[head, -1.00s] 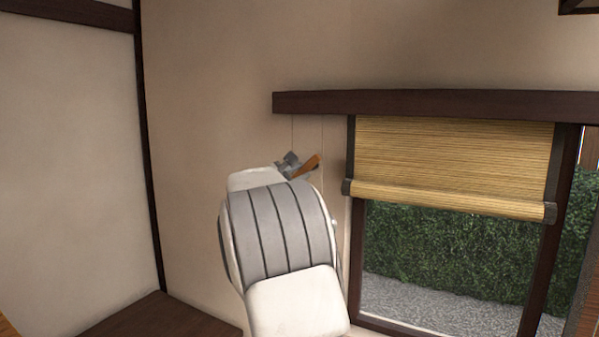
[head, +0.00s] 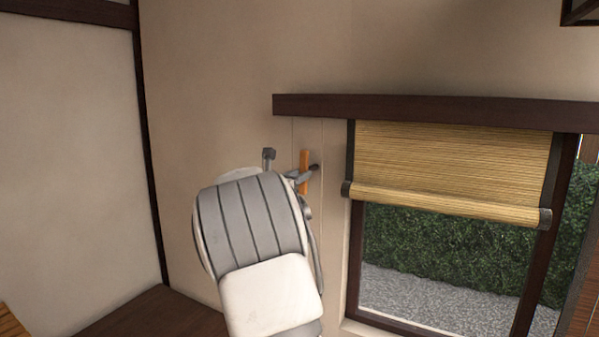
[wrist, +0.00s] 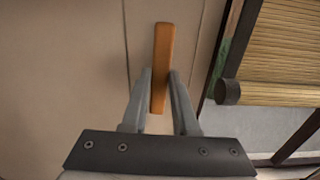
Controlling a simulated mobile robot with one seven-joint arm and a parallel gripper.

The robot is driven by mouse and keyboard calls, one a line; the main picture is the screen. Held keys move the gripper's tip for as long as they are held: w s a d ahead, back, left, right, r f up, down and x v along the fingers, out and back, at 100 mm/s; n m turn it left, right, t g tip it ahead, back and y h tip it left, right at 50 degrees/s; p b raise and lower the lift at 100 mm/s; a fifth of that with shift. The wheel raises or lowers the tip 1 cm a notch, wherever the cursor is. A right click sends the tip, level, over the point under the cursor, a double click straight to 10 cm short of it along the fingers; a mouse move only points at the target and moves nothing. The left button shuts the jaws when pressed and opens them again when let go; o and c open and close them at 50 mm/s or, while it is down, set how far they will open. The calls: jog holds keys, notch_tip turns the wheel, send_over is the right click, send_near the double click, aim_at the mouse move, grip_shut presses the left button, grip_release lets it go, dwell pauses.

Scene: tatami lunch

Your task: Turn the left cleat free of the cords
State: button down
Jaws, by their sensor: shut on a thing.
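The left cleat (head: 304,160) is an orange-brown wooden bar on the wall, left of the window. It stands nearly upright, and it also shows nearly upright in the wrist view (wrist: 162,45). My gripper (wrist: 160,76) is shut on the cleat, with one finger on each side of its lower part. In the head view my arm hides most of my gripper and the area below the cleat. Thin cords hang beside the cleat: a left cord (wrist: 125,40) and a right cord (wrist: 198,48). They run roughly parallel to it and look apart from it in the wrist view.
A bamboo blind (head: 450,165), partly rolled down, hangs in the window to the right. A dark wooden beam (head: 430,110) runs above it. The wall (head: 215,90) left of the cleat is bare.

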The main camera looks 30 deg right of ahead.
jog(key=shift+n, duration=0.3)
jog(key=c, duration=0.7)
grip_release()
jog(key=b+v, duration=0.4)
jog(key=v, duration=1.3)
jog(key=shift+s+a, duration=0.1)
jog(key=shift+a, duration=0.15)
jog(key=shift+f, duration=0.1)
